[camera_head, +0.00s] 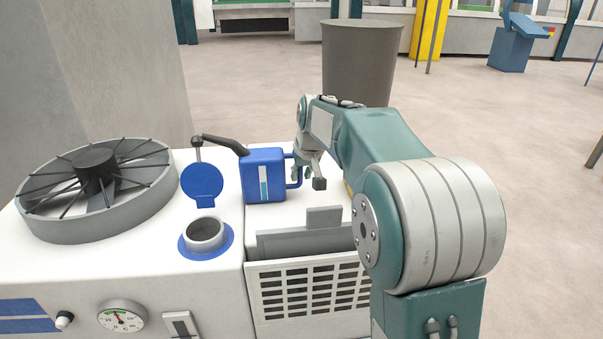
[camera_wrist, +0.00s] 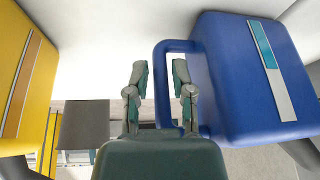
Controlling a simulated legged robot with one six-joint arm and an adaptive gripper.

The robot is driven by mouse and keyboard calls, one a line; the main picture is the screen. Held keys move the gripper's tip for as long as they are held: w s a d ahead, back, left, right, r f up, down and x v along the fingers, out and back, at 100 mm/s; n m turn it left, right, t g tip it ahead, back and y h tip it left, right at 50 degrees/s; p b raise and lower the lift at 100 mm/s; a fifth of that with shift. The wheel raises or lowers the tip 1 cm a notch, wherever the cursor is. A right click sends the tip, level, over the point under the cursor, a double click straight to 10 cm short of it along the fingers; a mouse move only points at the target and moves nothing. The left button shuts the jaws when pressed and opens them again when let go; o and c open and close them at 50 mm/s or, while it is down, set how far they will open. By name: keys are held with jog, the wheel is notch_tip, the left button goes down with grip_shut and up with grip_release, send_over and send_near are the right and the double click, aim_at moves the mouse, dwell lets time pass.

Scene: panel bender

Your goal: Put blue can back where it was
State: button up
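The blue can (camera_head: 264,175) stands upright on the white machine top, with its dark spout toward the upper left and its handle on the right. In the wrist view, the blue can (camera_wrist: 245,85) fills the right side. My gripper (camera_head: 312,178) is at the handle side of the can. In the wrist view, my gripper (camera_wrist: 159,85) has its fingers apart, with the handle's vertical bar between them. A narrow gap shows beside the left finger; contact at the right finger is unclear.
A yellow can (camera_wrist: 25,75) stands at left in the wrist view, close to my gripper. A filler neck (camera_head: 205,235) with a raised blue cap (camera_head: 202,183) is left of the blue can. A round fan (camera_head: 96,188) is farther left. A grey bin (camera_head: 360,62) stands behind.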

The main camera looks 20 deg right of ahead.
dwell(0.3)
jog(key=v, duration=1.1)
jog(key=s+a+f, duration=0.1)
jog(key=s+a, duration=0.2)
jog(key=s, duration=0.5)
jog(key=s+a+f, duration=0.1)
jog(key=s+a, duration=0.1)
jog(key=s, duration=0.5)
jog(key=s+a+f, duration=0.1)
jog(key=s+f, duration=0.3)
jog(key=s, duration=0.3)
jog(key=s+a+f+t, duration=0.1)
jog(key=s+f, duration=0.4)
jog(key=s, duration=0.2)
jog(key=shift+s+f, duration=0.15)
jog(key=shift+f, duration=0.15)
jog(key=shift+o, duration=0.3)
jog(key=shift+a, duration=0.2)
